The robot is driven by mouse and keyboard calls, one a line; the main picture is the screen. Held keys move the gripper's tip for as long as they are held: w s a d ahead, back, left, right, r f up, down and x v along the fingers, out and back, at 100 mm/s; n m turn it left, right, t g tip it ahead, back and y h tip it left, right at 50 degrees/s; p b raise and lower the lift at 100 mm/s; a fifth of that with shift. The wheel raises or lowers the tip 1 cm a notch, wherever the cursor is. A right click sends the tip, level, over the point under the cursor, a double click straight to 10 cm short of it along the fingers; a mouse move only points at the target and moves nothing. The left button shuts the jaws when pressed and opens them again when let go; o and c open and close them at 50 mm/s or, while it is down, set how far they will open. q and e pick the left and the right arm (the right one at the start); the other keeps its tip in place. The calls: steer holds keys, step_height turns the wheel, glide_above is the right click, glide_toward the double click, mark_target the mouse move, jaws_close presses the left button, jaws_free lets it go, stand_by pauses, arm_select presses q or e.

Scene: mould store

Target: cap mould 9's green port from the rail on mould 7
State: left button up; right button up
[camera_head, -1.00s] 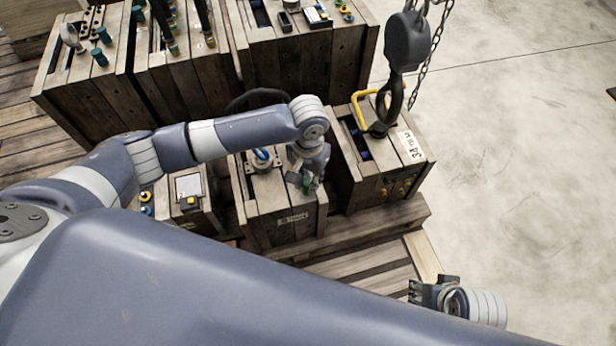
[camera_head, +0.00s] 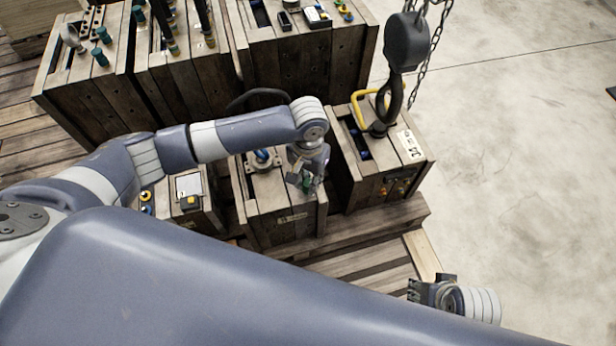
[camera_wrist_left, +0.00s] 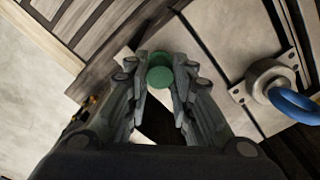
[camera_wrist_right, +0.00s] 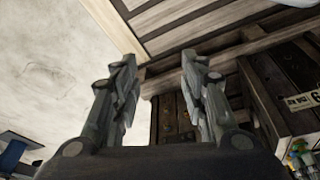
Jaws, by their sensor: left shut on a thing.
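My left gripper (camera_head: 306,183) is shut on a small green cap (camera_wrist_left: 160,76), which sits between its fingertips in the left wrist view. The gripper is over the front right part of a wooden-sided mould (camera_head: 262,207). I cannot tell whether the cap touches anything below it. A dark slot in the mould's top shows partly behind the fingers, and no green port is clear to me. My right gripper (camera_wrist_right: 165,82) is open and empty, low at the right, beyond the pallet's edge. The mould numbers are too small to read in the head view.
A dark crane hook (camera_head: 388,105) on a chain hangs over the right mould (camera_head: 398,163), near its yellow handle (camera_head: 357,108). A blue-pinned lifting eye (camera_wrist_left: 272,84) stands right of my left fingers. Larger moulds (camera_head: 305,62) line the back.

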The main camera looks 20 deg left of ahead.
arm_select(q)
steer(key=shift+s+f, duration=0.1)
steer(key=shift+f, duration=0.25)
arm_select(e)
steer(key=shift+a+f, duration=0.3)
steer(key=shift+f, duration=0.5)
steer(key=shift+w, duration=0.1)
steer(key=shift+d, duration=0.15)
steer(key=shift+f, duration=0.15)
arm_select(q)
steer(key=shift+p, duration=0.3)
steer(key=shift+f, duration=0.1)
arm_select(e)
steer(key=shift+f, duration=0.3)
arm_select(q)
steer(key=shift+f, duration=0.1)
arm_select(e)
steer(key=shift+f, duration=0.35)
